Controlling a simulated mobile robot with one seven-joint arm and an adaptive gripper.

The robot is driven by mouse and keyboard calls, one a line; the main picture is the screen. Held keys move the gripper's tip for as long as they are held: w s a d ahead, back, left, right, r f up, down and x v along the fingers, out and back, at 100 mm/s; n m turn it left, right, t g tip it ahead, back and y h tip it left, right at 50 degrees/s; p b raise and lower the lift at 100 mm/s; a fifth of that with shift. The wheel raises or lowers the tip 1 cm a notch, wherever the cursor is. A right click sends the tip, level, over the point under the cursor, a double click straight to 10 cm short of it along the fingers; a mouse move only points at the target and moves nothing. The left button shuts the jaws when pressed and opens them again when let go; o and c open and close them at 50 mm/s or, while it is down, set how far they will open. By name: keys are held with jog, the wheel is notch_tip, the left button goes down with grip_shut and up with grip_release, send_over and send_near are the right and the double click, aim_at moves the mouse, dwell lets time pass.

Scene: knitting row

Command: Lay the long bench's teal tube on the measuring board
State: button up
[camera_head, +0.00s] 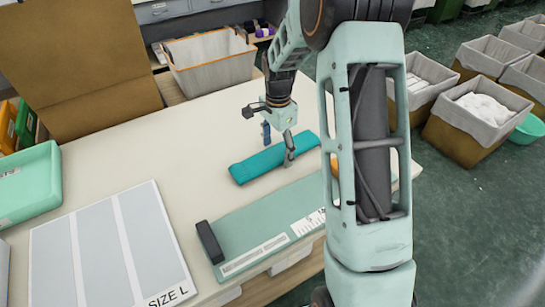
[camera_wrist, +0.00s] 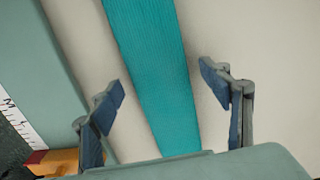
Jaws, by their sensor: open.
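The teal tube (camera_head: 273,159) is a flat ribbed strip lying on the long bench (camera_head: 180,128), behind the measuring board. It also shows in the wrist view (camera_wrist: 155,70), running between my fingers. My gripper (camera_head: 279,144) is over the tube; in the wrist view my gripper (camera_wrist: 162,85) is open, one finger on each side of the tube, with nothing held. The measuring board (camera_head: 262,213) is pale green with a dark end block (camera_head: 210,242) at its left and a printed scale at its front edge. Its right end is hidden behind my arm.
A SIZE L board (camera_head: 100,245) lies at the left front, and a mint tray (camera_head: 28,187) at the far left. A lined basket (camera_head: 212,62) stands at the back. An orange-yellow item (camera_wrist: 62,160) is beside the board. Lined bins (camera_head: 470,120) stand on the floor at right.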

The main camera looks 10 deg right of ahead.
jog(key=c, duration=1)
jog(key=shift+r, duration=0.1)
jog(key=shift+c, duration=0.2)
